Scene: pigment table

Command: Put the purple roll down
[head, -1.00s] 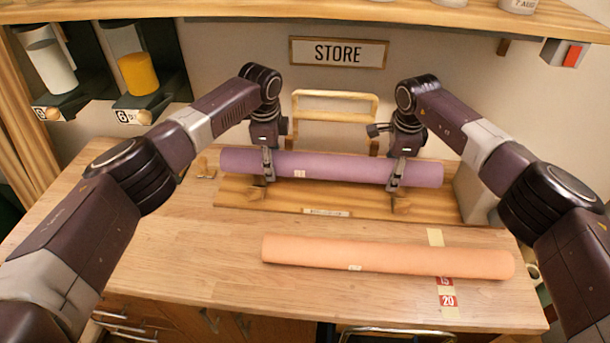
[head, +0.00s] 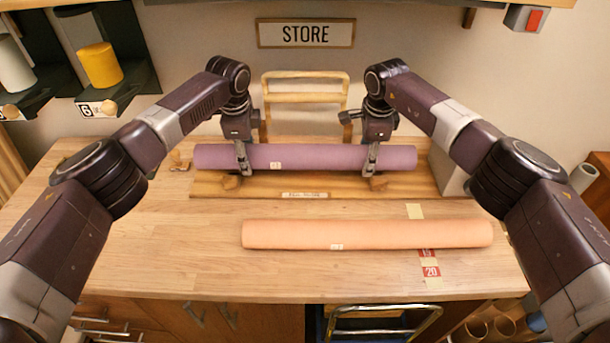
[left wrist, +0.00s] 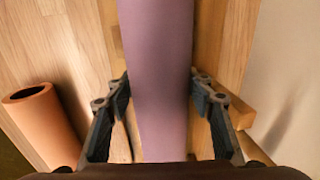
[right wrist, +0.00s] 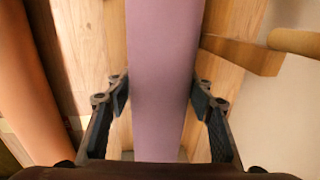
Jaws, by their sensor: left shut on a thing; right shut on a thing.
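The purple roll (head: 310,157) lies level across the wooden rack board (head: 340,187) at the back of the table, under the STORE sign. My left gripper (head: 243,165) is shut around the roll left of its middle, and the roll runs between its fingers in the left wrist view (left wrist: 160,85). My right gripper (head: 371,165) is shut around the roll towards its right end, as the right wrist view (right wrist: 163,80) also shows. I cannot tell whether the roll's underside touches the board.
An orange roll (head: 365,234) lies on the table in front of the board. A wooden rail frame (head: 305,98) stands behind the purple roll. A pale block (head: 448,168) is at the right end. The table's left front (head: 130,250) is clear.

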